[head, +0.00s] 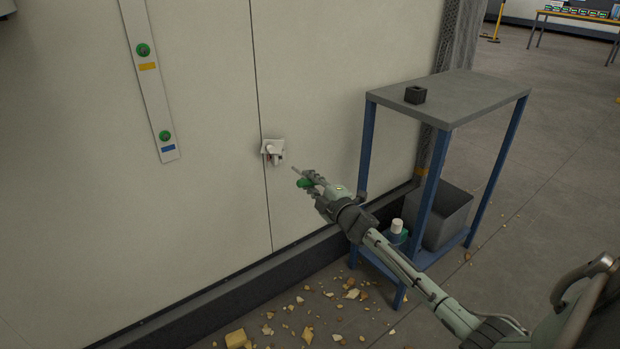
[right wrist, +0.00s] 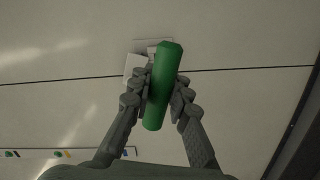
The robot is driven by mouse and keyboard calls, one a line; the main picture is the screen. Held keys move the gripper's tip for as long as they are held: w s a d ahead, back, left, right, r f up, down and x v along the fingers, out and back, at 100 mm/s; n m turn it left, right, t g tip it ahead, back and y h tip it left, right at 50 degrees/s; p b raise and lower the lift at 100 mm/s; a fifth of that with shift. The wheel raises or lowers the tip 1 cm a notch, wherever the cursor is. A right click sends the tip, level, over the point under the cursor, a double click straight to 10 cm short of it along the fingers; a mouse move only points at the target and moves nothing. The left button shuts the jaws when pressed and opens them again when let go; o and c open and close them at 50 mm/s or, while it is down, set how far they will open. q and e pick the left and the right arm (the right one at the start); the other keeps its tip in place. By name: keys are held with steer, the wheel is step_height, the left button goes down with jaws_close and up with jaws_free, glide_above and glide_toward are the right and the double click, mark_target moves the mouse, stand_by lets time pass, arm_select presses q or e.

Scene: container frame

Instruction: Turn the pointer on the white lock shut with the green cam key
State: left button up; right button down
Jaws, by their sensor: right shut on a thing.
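The white lock (head: 273,150) is mounted on the pale wall panel, at the vertical seam. Its pointer is too small to read clearly. My right gripper (head: 311,180) is shut on the green cam key (head: 304,183), to the right of and below the lock in the head view, apart from it. A thin shaft sticks out of the key toward the lock. In the right wrist view the green handle (right wrist: 163,85) sits between the two fingers and partly hides the white lock (right wrist: 134,64) behind it. My left gripper is not in view.
A pale strip (head: 149,85) with two green knobs and yellow and blue labels hangs left of the lock. A blue-legged stand (head: 460,95) at right carries a small black block (head: 415,95); a grey bin (head: 447,217) and a white-capped bottle (head: 397,228) are below. Rubble litters the floor.

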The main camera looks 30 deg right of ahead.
mark_target(293, 167)
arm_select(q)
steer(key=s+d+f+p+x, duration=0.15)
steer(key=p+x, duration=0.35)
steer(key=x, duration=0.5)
arm_select(e)
steer(key=m, duration=0.2)
steer(key=w+m, duration=0.1)
steer(key=m, duration=0.3)
steer(key=shift+w+r+m+g+y, duration=0.15)
steer(key=shift+w+m+g+y, duration=0.15)
steer(key=shift+w+y, duration=0.1)
steer(key=w+b, duration=0.3)
steer(key=shift+a+f, duration=0.1)
steer(key=shift+f, duration=0.1)
arm_select(q)
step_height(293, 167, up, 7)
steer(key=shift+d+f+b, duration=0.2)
steer(key=shift+b, duration=0.1)
arm_select(e)
steer(key=shift+w+r, duration=0.1)
steer(key=shift+w, duration=0.45)
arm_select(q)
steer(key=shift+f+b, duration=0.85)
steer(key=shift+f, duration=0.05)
arm_select(e)
steer(key=shift+w+a, duration=0.15)
steer(key=shift+w, duration=1.05)
